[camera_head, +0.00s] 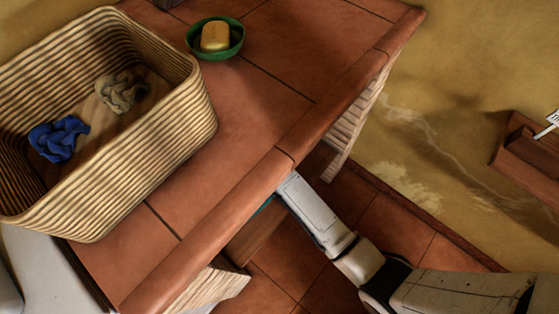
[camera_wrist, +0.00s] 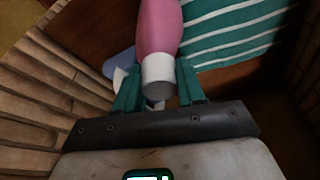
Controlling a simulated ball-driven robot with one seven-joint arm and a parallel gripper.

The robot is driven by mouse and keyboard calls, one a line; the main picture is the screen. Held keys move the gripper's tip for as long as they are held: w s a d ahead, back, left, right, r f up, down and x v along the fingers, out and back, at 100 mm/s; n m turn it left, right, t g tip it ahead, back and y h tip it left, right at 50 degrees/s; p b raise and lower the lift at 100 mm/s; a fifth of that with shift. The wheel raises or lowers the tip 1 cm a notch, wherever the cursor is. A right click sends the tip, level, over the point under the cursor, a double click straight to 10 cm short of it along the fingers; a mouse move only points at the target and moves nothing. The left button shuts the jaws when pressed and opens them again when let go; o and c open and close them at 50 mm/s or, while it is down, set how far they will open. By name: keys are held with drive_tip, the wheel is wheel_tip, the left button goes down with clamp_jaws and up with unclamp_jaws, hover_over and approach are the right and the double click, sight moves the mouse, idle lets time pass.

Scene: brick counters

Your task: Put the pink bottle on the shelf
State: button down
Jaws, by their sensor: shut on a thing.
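The pink bottle (camera_wrist: 159,28) with a white cap shows in the wrist view, its cap end toward me and its pink body pointing away. My gripper (camera_wrist: 158,74) has its teal fingers on either side of the cap end and is shut on the bottle. The brown wooden shelf (camera_wrist: 85,38) lies under the counter, beyond the bottle; part of its board (camera_head: 256,234) also shows in the head view. I cannot tell whether the bottle touches it. In the head view my gripper and the bottle are mostly hidden under the counter edge.
A teal-and-white striped cloth (camera_wrist: 235,35) lies right of the bottle, and a pale blue item (camera_wrist: 121,62) lies left. Brick supports (camera_wrist: 50,85) stand close on the left. The tiled counter (camera_head: 245,115) above holds a wicker basket (camera_head: 150,165) and a green bowl (camera_head: 232,48) with soap.

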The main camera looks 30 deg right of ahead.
drive_tip(key=c, duration=0.9)
unclamp_jaws()
drive_tip(key=shift+s+f, duration=0.3)
drive_tip(key=shift+f, duration=0.4)
drive_tip(key=shift+o, duration=1.1)
drive_tip(key=shift+r, duration=0.1)
drive_tip(key=shift+w+r, duration=0.1)
drive_tip(key=shift+r, duration=0.05)
drive_tip(key=shift+r, duration=0.25)
drive_tip(key=p+v, duration=0.1)
drive_tip(key=v, duration=0.3)
drive_tip(key=shift+w+r+p, duration=0.15)
drive_tip(key=shift+r+p, duration=0.15)
drive_tip(key=shift+p, duration=0.05)
drive_tip(key=s+p, duration=0.1)
drive_tip(key=s, duration=1.1)
drive_tip(key=s+d+r+g, duration=0.2)
drive_tip(key=s+d+r, duration=0.4)
drive_tip(key=s, duration=0.4)
drive_tip(key=shift+s+d, duration=0.3)
drive_tip(key=shift+d, duration=0.35)
